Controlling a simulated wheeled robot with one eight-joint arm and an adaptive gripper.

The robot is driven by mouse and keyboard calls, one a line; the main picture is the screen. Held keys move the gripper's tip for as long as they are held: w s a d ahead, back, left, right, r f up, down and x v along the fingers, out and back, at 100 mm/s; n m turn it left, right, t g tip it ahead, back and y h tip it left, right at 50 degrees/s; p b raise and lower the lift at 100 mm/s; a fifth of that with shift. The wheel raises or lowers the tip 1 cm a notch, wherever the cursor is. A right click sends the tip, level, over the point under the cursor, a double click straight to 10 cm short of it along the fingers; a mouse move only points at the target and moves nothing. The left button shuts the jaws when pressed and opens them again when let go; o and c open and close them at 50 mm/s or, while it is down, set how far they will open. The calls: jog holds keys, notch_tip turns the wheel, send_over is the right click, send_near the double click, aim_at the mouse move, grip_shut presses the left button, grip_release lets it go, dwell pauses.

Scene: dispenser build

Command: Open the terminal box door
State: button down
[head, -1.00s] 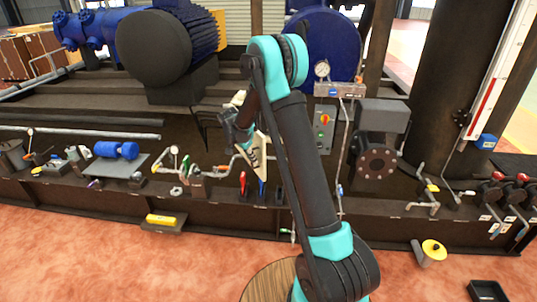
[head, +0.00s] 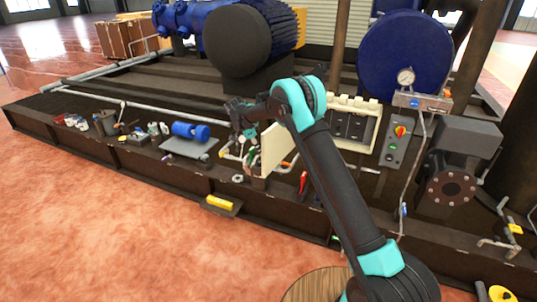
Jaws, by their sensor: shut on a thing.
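The terminal box (head: 349,103) is a cream housing on the skid, right of my arm's elbow, with dark parts showing inside its open front. Its cream door (head: 274,150) stands swung out to the left, seen at a steep angle, with my arm crossing in front of the space between door and box. My gripper (head: 250,134) is at the door's far left edge, shut on the door. The fingertips are small and dark here, so the exact grip point is hard to make out.
A grey control box (head: 396,142) with a red-yellow switch stands right of the terminal box. A pressure gauge (head: 406,77) and piping are beyond it. A blue cylinder (head: 191,131), valves and small parts lie along the skid to the left. The red floor in front is mostly clear.

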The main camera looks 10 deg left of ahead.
jog(key=shift+w+a, duration=0.4)
jog(key=shift+a, duration=0.15)
jog(key=c, duration=1.6)
grip_release()
jog(key=v, duration=1.2)
